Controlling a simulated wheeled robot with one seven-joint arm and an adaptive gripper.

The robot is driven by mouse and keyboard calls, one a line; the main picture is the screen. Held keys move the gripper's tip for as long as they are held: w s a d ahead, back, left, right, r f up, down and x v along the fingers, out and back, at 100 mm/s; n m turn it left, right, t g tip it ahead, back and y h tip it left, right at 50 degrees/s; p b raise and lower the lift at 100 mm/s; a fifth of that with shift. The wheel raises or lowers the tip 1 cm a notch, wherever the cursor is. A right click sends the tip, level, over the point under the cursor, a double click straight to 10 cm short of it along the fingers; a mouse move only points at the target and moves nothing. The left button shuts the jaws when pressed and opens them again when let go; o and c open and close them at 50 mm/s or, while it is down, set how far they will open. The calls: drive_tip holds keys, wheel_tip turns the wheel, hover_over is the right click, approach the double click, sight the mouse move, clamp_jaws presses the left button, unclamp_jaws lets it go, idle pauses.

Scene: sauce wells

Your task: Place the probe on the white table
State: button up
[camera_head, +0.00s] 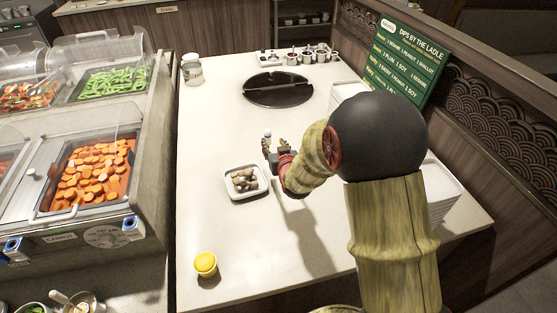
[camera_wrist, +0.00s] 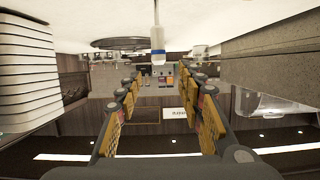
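A slim white piece with a blue band, which I take for the probe (camera_wrist: 157,40), shows upright just beyond my fingertips in the wrist view, where the picture is upside down. Its lower end is cut off by the frame, so I cannot tell what it rests on. In the head view it is small, at the far side of my gripper (camera_head: 277,152). My gripper (camera_wrist: 165,78) is open in the wrist view, its fingers wide apart with clear space between them. The white table (camera_head: 225,125) lies under my arm.
A white dish (camera_head: 247,195) with brownish pieces lies near my gripper. A black round plate (camera_head: 278,90), a sauce rack (camera_head: 300,57) and a glass jar (camera_head: 192,69) are farther back.

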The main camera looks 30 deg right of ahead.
drive_tip(key=s+a+r+g+y, duration=0.1)
drive_tip(key=s+a+r+g, duration=0.1)
drive_tip(key=s+a+r, duration=0.4)
drive_tip(key=s+a+r+g, duration=0.2)
drive_tip(key=s, duration=0.8)
drive_tip(key=s+a+r+n+g+y, duration=0.1)
drive_tip(key=s+a+r+g, duration=0.1)
drive_tip(key=s, duration=0.9)
drive_tip(key=s+a+r+n+g, duration=0.1)
drive_tip(key=s+a+r+g, duration=0.1)
drive_tip(key=s, duration=0.8)
drive_tip(key=shift+s+a+r+g+y, duration=0.3)
drive_tip(key=shift+a+r+y, duration=0.1)
drive_tip(key=shift+a+r, duration=0.4)
